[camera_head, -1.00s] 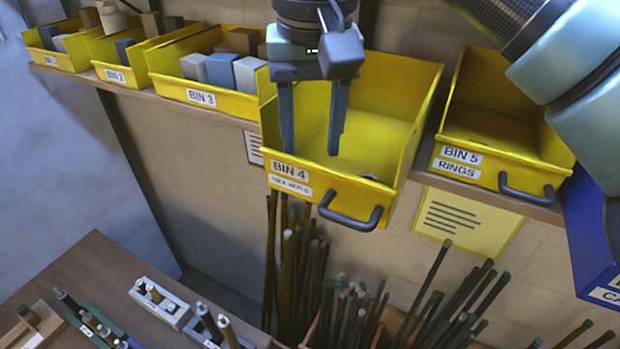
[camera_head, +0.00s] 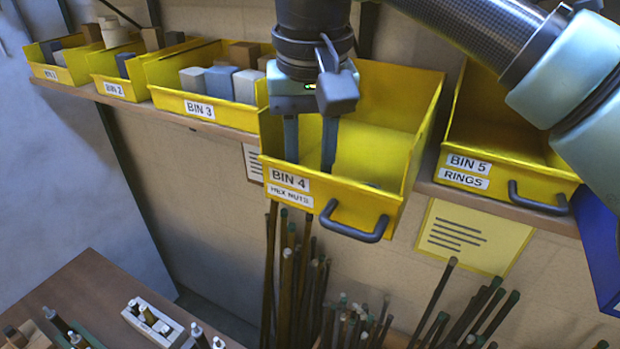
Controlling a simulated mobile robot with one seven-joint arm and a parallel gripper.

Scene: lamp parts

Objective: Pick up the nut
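My gripper (camera_head: 310,160) points down into the yellow bin (camera_head: 395,100) labelled "BIN 4" and "HEX NUTS". Its two grey fingers are apart with a gap between them. The fingertips are hidden behind the bin's front wall, so I cannot tell whether they hold anything.
Bin 5 (camera_head: 484,168), marked "RINGS", stands to the right, and bin 3 (camera_head: 222,110) with several blocks stands to the left. A dark handle (camera_head: 355,222) juts from bin 4's front. Upright rods (camera_head: 290,270) stand below.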

